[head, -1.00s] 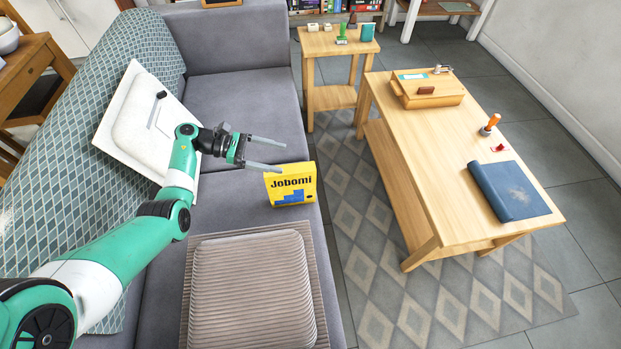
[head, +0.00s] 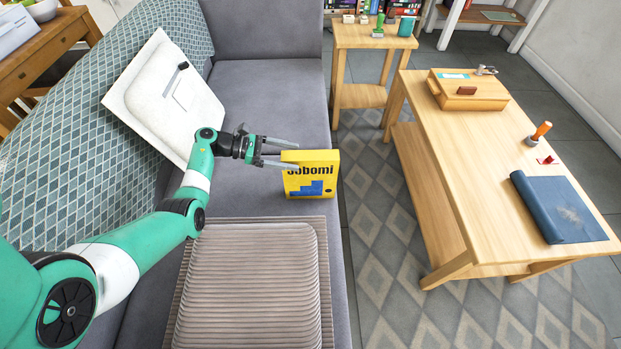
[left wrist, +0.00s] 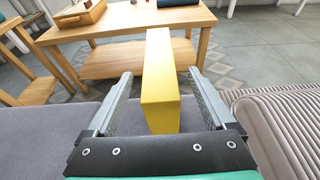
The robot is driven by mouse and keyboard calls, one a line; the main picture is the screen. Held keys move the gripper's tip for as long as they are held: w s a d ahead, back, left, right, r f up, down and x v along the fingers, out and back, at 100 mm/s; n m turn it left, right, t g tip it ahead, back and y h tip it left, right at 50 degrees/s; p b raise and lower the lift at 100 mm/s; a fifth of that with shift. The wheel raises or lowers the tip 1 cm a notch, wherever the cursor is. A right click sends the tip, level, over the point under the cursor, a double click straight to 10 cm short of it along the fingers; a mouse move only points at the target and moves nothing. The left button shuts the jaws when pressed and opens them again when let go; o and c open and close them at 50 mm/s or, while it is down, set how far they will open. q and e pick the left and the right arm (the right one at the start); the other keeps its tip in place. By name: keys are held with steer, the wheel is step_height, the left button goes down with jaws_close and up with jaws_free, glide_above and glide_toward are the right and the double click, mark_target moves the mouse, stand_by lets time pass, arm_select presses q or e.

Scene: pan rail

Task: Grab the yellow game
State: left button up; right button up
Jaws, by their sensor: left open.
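The yellow game (head: 311,174) is a box marked "Jobomi" with a blue block picture. It stands upright on the grey sofa seat near its front edge. My left gripper (head: 298,154) is open at the box's left end, and its near finger covers part of the lettering. In the left wrist view the yellow game (left wrist: 163,85) stands between the two open fingers of my left gripper (left wrist: 161,90), with a gap visible on both sides. My right gripper is not in view.
A striped cushion (head: 250,290) lies on the sofa in front of the box. The seat (head: 265,90) behind the box is clear.

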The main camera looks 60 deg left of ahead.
mark_target(305, 160)
arm_select(q)
steer(key=b+x, duration=0.1)
steer(key=x, duration=0.1)
steer(key=b+x, duration=0.1)
steer(key=x, duration=0.2)
steer(key=shift+s+f+b, duration=0.1)
steer(key=shift+f+b, duration=0.2)
steer(key=shift+f, duration=0.1)
steer(key=shift+r, duration=0.1)
jaws_close()
